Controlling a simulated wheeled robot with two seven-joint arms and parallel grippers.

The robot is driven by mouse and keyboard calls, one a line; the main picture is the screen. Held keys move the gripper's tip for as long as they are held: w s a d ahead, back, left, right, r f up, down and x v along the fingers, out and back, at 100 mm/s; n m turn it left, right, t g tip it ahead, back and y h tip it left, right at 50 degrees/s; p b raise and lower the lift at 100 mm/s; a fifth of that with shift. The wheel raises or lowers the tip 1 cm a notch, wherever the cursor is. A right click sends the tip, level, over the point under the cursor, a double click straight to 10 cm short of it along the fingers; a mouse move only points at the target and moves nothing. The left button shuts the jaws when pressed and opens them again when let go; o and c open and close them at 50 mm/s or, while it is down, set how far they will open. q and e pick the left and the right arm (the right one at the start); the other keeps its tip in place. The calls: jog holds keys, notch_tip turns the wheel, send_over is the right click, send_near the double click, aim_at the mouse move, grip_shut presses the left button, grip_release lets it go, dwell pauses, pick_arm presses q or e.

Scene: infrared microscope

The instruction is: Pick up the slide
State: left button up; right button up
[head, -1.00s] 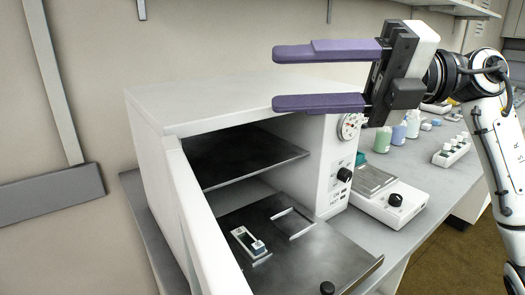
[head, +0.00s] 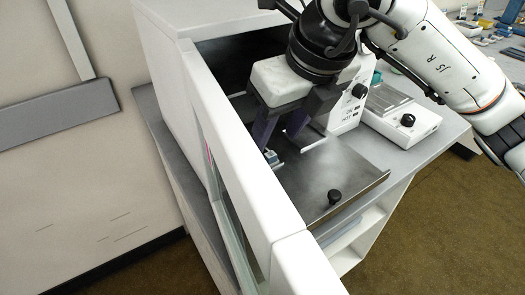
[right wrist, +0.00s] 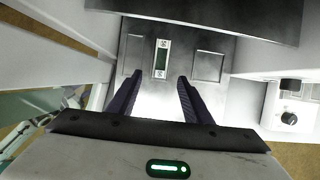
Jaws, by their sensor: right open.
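The slide (right wrist: 161,58) is a small narrow piece with pale ends and a darker middle. It lies on the dark metal tray (right wrist: 206,43) inside the white oven-like cabinet. In the head view only a small end of the slide (head: 271,157) shows below my fingers; the rest is hidden. My right gripper (right wrist: 160,77) is open and empty, pointing into the cabinet. In the right wrist view its purple fingers straddle the line of the slide, with the slide just beyond the gap between the tips. I cannot tell how high the tips are above the tray. My left gripper is not in view.
The cabinet's open white door (head: 236,150) stands close left of my right gripper. An upper shelf (right wrist: 215,15) crosses the wrist view. A white balance (head: 402,122) stands on the bench right of the cabinet. The pulled-out tray's front part (head: 330,172) is clear.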

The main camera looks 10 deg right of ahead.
aim_at(270, 154)
jog(key=x, duration=0.5)
jog(key=shift+s+d+f, duration=0.15)
jog(key=shift+s+f, duration=0.05)
jog(key=shift+s, duration=0.05)
jog(key=shift+c, duration=0.4)
jog(key=c, duration=1)
